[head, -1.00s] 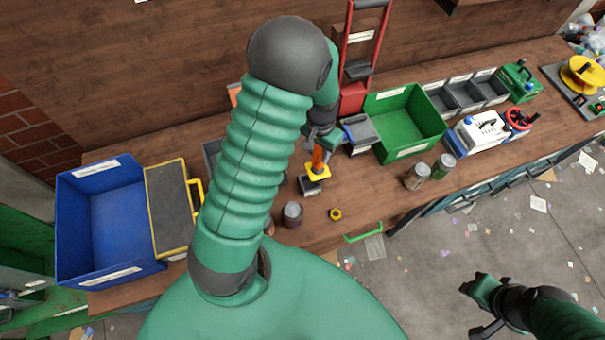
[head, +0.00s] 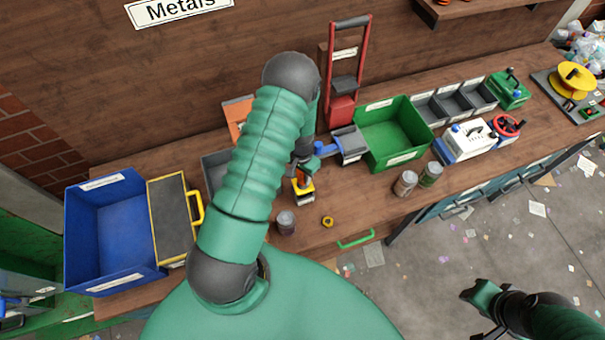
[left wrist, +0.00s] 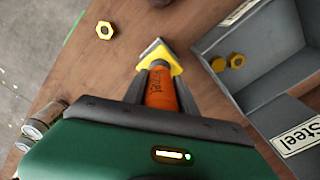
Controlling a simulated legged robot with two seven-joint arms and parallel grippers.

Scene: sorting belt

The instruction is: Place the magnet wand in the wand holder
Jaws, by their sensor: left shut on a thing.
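The magnet wand has an orange handle (left wrist: 160,92), a yellow collar and a grey block at its end. It also shows in the head view (head: 302,184), over the workbench, partly hidden by my arm. My left gripper (left wrist: 158,78) is shut on the orange handle, one finger on each side. It also shows in the head view (head: 301,174). I cannot tell whether the grey end touches the bench. I cannot clearly identify the wand holder; an orange piece (head: 236,112) stands behind my left arm. My right gripper (head: 484,296) is at lower right, its fingers unclear.
A grey bin labelled Steel (left wrist: 296,128) holds yellow nuts. A loose yellow nut (head: 327,222) and a can (head: 286,222) are near the wand. A blue bin (head: 110,235) is at left, a green bin (head: 404,158) at right. Two cans (head: 405,183) stand near the front edge.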

